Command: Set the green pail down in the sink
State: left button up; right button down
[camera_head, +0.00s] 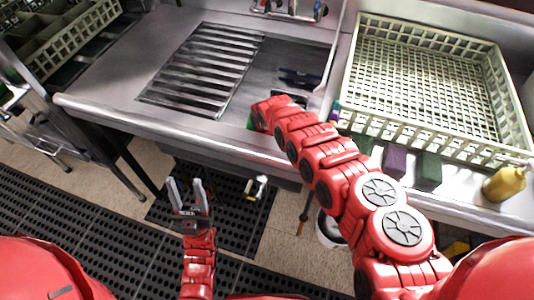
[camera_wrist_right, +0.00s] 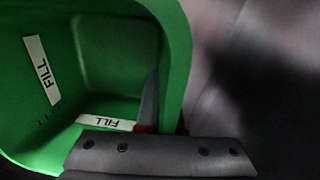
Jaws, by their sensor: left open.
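The green pail (camera_wrist_right: 118,58) fills the left of the right wrist view, with white FILL labels inside. In the head view only a small green patch (camera_head: 250,122) shows beside the end of my right arm, over the sink's front edge; the rest is hidden. My right gripper (camera_wrist_right: 160,118) has one grey finger inside the pail against its wall, with the wall between the fingers. The outer finger is mostly hidden. The steel sink (camera_head: 262,92) lies ahead, with a slatted rack at its left. My left gripper (camera_head: 188,192) is open and empty above the floor mat.
A cream dish rack (camera_head: 357,95) stands on the counter right of the sink. Purple (camera_head: 395,161) and green (camera_head: 428,171) blocks and a yellow bottle (camera_head: 504,183) line the counter's front. A faucet (camera_head: 290,10) is behind the sink. A white bucket (camera_head: 328,232) stands on the floor.

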jog(key=c, duration=1)
grip_release()
